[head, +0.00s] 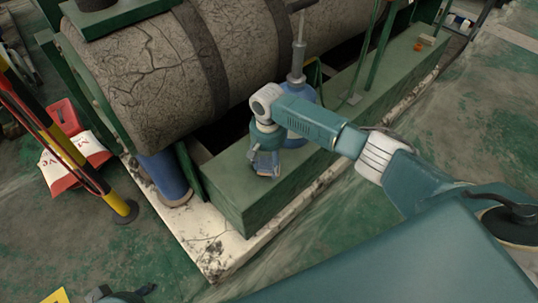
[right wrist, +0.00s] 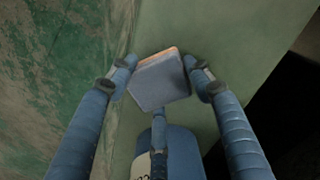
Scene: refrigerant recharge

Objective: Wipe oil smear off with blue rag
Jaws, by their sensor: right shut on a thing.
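My right gripper (head: 266,166) is low over the top of the green beam (head: 235,205), beside a blue cylinder (head: 298,130). In the right wrist view my right gripper (right wrist: 160,80) has its fingers closed on the two sides of a folded blue rag (right wrist: 160,84), which shows an orange-brown edge. The rag is at or just above the green surface; contact is not clear. I cannot make out an oil smear; the rag and fingers cover part of the beam. A dark piece at the bottom left edge may be my left gripper (head: 122,296); its fingers are not clear.
A large cracked grey tank (head: 150,75) lies behind the beam. A small orange item (head: 418,46) and a beige block (head: 428,39) sit on the beam's far end. Green floor is open in front.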

